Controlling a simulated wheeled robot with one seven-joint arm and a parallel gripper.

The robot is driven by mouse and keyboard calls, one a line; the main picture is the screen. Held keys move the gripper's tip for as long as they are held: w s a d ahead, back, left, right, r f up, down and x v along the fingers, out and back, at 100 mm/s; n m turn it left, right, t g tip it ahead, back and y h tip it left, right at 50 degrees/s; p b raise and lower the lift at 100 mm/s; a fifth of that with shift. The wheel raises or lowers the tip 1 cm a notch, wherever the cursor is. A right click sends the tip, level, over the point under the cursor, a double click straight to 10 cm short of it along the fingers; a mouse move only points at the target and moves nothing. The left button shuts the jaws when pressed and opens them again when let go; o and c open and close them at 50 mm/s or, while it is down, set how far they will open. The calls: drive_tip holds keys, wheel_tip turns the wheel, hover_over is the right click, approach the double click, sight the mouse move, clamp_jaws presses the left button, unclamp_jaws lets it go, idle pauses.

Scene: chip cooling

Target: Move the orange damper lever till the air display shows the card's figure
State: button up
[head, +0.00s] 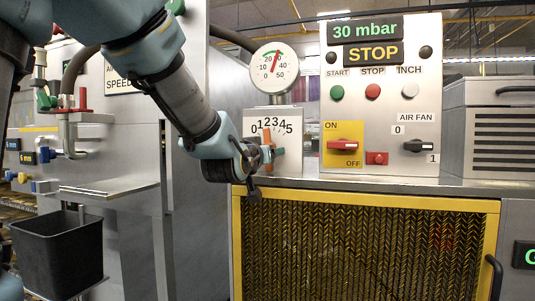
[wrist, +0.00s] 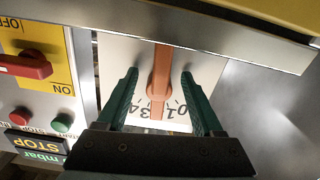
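The orange damper lever (head: 267,136) stands nearly upright on a white plate with a 0 to 5 scale (head: 283,118), its tip near 2. In the wrist view the lever (wrist: 161,72) lies between the two green fingers of my gripper (wrist: 160,76), with a gap on each side. My gripper (head: 268,153) is open around it. The air display (head: 365,30) reads 30 mbar. A sign (head: 123,78) at the left shows "SPEED", partly hidden by my arm; no figure on it is readable.
A round gauge (head: 275,67) stands above the scale plate. To the right, the control panel (head: 385,120) has a STOP display (head: 373,54), buttons, a red switch (head: 343,146) and an air fan knob (head: 418,146). A yellow-framed mesh guard (head: 365,245) is below. A black bin (head: 60,250) stands at left.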

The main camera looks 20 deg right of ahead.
drive_tip(key=b+v, duration=0.2)
drive_tip(key=v, duration=0.9)
drive_tip(key=shift+w, duration=0.1)
idle(0.6)
drive_tip(key=w+a+f+n+g+y+p, duration=0.1)
drive_tip(key=w+a+f+g+y+p, duration=0.2)
drive_tip(key=a+f, duration=0.35)
drive_tip(key=w+a+f+n+g+y+p, duration=0.1)
drive_tip(key=w+a+f+n+y+p, duration=0.15)
drive_tip(key=a+f+y, duration=0.35)
drive_tip(key=s+a+f+n+g+y+p, duration=0.1)
drive_tip(key=s+a+f+g, duration=0.2)
drive_tip(key=a, duration=0.5)
drive_tip(key=s+a+f+n+g+y+p, duration=0.1)
drive_tip(key=s+a+f+g, duration=0.3)
drive_tip(key=a+f, duration=0.4)
drive_tip(key=shift+s+a+n+g+y+p, duration=0.35)
drive_tip(key=shift+s+y+p, duration=0.2)
drive_tip(key=shift+s, duration=0.3)
drive_tip(key=shift+f, duration=0.1)
idle(2.4)
